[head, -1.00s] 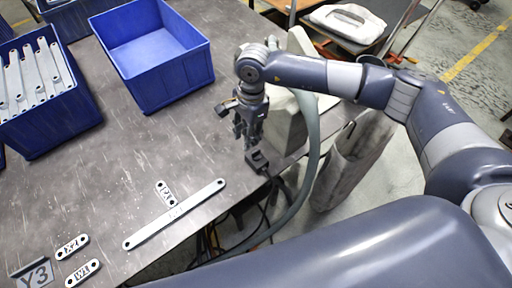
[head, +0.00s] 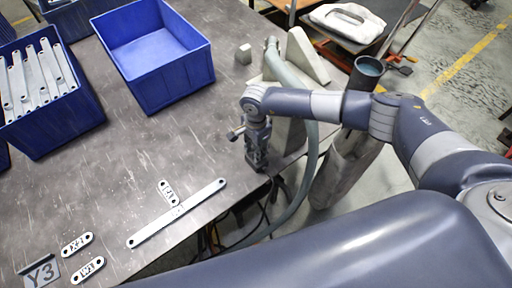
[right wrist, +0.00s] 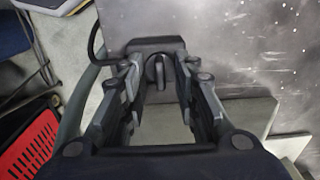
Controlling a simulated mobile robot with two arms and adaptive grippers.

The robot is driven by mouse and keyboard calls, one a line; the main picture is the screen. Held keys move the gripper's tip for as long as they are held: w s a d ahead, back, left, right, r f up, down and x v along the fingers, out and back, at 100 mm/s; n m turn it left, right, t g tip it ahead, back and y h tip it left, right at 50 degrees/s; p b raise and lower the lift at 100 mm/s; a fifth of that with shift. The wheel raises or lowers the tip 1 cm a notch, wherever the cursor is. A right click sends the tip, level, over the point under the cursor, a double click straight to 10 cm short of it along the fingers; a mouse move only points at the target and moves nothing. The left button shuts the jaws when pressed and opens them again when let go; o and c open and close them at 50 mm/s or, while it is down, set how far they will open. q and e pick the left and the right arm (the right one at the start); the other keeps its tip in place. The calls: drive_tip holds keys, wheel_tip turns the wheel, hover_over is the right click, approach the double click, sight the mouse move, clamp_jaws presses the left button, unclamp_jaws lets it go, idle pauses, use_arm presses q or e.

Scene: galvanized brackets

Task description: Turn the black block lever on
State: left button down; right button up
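The black block (right wrist: 142,46) sits at the edge of the metal table, with its small lever (right wrist: 159,70) facing my right wrist camera. My right gripper (right wrist: 158,64) is open, with one finger on each side of the lever and a gap to it on both sides. In the head view my right gripper (head: 256,150) points down over the block, hiding most of it. I cannot tell whether the fingers touch the block. My left gripper is not in view.
A grey hose (head: 313,150) runs down past the table edge beside the block. Pale angular blocks (head: 290,132) stand behind my gripper. Blue bins (head: 165,85) stand at the back left. Flat metal brackets (head: 180,212) lie on the table, left of the block.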

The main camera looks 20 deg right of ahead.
clamp_jaws()
drive_tip(key=shift+m, duration=0.3)
drive_tip(key=m+b, duration=0.2)
drive_tip(key=shift+m, duration=0.4)
drive_tip(key=m+b, duration=0.1)
drive_tip(key=m, duration=0.2)
drive_tip(key=shift+w+m, duration=0.1)
drive_tip(key=shift+m, duration=0.3)
drive_tip(key=m+b, duration=0.2)
drive_tip(key=m, duration=0.3)
drive_tip(key=m+b, duration=0.1)
drive_tip(key=m, duration=0.4)
drive_tip(key=shift+m, duration=0.4)
